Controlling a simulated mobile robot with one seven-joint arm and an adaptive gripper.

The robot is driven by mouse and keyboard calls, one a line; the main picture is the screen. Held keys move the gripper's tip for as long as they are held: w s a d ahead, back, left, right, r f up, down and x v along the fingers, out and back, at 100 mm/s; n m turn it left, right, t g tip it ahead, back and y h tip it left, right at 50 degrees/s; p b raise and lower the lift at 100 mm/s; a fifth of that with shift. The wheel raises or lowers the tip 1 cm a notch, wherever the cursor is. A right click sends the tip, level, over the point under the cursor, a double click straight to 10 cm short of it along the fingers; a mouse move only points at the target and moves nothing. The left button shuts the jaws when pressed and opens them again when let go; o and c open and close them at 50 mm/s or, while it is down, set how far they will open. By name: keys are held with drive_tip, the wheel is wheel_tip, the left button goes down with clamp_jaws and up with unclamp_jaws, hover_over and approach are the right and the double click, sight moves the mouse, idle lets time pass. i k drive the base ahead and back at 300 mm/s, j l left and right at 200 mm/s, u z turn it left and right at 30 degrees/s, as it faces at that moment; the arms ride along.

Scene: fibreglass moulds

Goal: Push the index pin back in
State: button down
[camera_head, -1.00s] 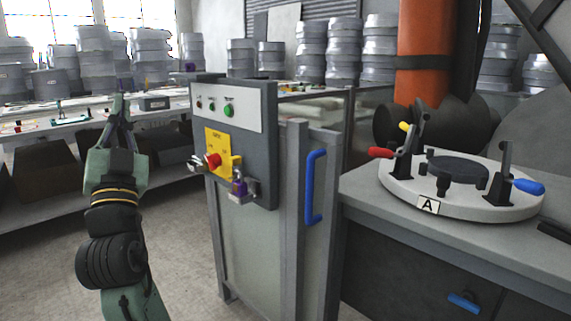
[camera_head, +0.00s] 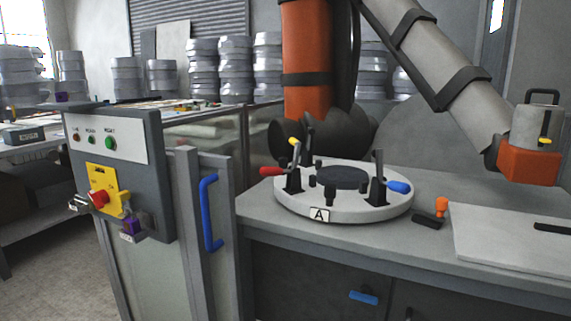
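I cannot tell for sure which part is the index pin. A small yellow-ended dark pin (camera_head: 545,141) sticks out at the grey tool head above an orange block (camera_head: 530,165), at the end of a large grey arm on the right. The round fixture (camera_head: 300,203) marked A carries several clamps with red, yellow and blue handles. Pin depth is too small to read. My gripper is out of view.
A control cabinet (camera_head: 160,170) with a red knob, yellow plate and purple padlock stands at the left. The grey bench (camera_head: 400,240) holds a pale flat plate (camera_head: 515,240). Stacked metal moulds (camera_head: 235,65) line the back.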

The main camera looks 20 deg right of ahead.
sight(441, 203)
drive_tip(key=z, duration=1.4)
drive_tip(key=i+z, duration=0.15)
drive_tip(key=z, duration=0.2)
drive_tip(key=i+j+z, duration=0.1)
drive_tip(key=z, duration=0.2)
drive_tip(key=i, duration=0.1)
